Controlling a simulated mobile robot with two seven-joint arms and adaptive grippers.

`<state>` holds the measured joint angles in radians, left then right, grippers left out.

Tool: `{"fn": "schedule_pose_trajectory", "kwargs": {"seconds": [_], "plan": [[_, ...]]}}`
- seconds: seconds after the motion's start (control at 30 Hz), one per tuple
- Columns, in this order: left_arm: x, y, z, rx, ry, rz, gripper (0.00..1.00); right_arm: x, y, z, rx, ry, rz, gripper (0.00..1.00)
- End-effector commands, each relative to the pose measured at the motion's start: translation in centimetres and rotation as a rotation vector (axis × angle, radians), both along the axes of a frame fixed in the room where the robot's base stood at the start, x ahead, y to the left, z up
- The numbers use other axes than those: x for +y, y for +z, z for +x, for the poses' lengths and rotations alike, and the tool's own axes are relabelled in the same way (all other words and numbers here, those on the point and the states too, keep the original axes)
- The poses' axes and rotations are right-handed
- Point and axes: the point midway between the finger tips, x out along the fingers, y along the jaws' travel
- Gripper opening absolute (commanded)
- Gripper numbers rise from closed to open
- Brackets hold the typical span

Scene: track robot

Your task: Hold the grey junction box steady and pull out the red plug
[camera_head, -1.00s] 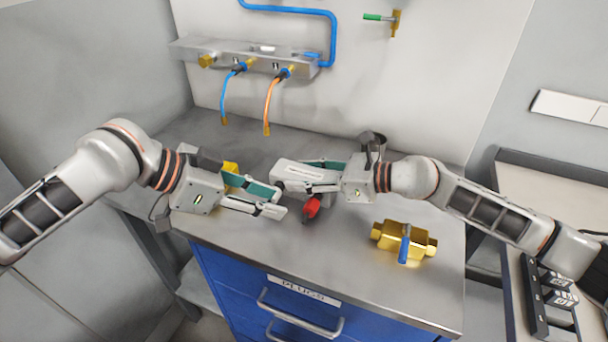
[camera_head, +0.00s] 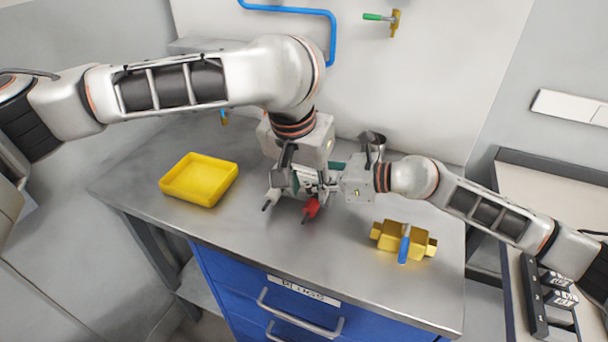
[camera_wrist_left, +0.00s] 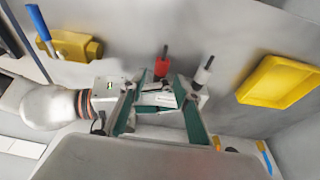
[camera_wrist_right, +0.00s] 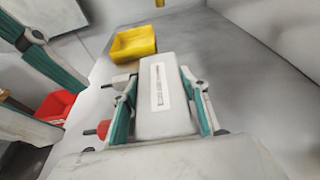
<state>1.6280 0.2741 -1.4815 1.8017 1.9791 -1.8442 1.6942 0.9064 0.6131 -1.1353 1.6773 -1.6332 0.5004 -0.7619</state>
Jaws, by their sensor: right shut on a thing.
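The grey junction box (camera_wrist_right: 165,100) lies on the bench between the green pads of my right gripper (camera_wrist_right: 160,82), which is shut on it. In the head view it is mostly hidden by my grippers. The red plug (camera_head: 311,208) sticks out of its front side, and a pale plug (camera_head: 271,197) sticks out beside it. Both plugs show in the left wrist view, the red one (camera_wrist_left: 162,66) left of the pale one (camera_wrist_left: 203,72). My left gripper (camera_wrist_left: 158,84) is open above the box, fingers apart and pointing towards the plug side. It does not hold the red plug.
A yellow tray (camera_head: 199,180) sits on the bench at left. A brass valve with a blue handle (camera_head: 403,240) lies at front right. The bench front between tray and plugs is clear.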

Motion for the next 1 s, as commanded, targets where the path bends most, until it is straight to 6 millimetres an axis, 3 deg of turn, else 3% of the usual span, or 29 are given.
{"fn": "schedule_pose_trajectory", "kwargs": {"seconds": [0.27,0.7,1.0], "plan": [[0.0,-1.3,0.5,-0.004,0.027,0.018,0.32,0.0,0.0,0.0,0.001,0.000,-0.001,0.18],[-0.6,-6.4,1.9,-0.006,0.026,0.018,0.32,0.0,0.0,0.0,0.000,0.000,-0.001,0.18],[-0.7,-7.7,2.2,-0.007,0.026,0.016,0.32,0.0,0.0,0.0,0.000,0.000,-0.001,0.18]]}}
